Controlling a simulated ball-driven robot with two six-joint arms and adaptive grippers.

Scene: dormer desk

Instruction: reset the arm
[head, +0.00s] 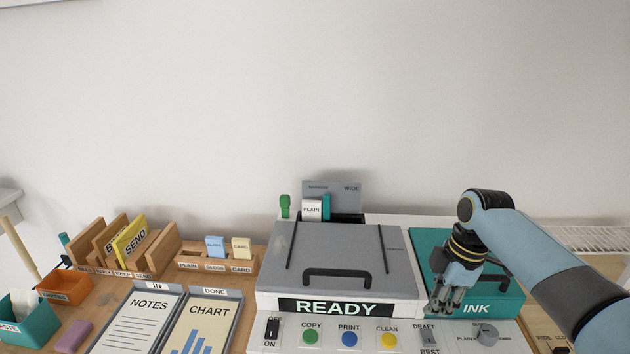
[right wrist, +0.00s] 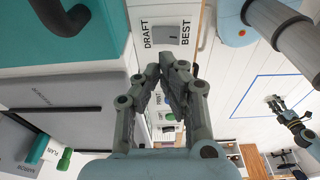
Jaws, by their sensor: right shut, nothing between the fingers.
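My right arm comes in from the right in the head view. Its gripper (head: 440,302) points down at the printer's front right, between the grey lid and the teal INK cover (head: 476,306). In the right wrist view the right gripper (right wrist: 164,62) is shut and empty, its fingertips close together near the DRAFT/BEST switch (right wrist: 172,35). I cannot tell whether it touches the printer. What looks like my left gripper (right wrist: 278,104) is small at the right of the wrist view, away from the desk; its fingers are too small to judge.
The printer (head: 338,306) shows READY above the COPY, PRINT and CLEAN buttons. A grey handled lid (head: 350,250) lies closed. NOTES (head: 148,318) and CHART (head: 205,320) trays, a wooden letter rack (head: 160,252) and small bins stand to the left.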

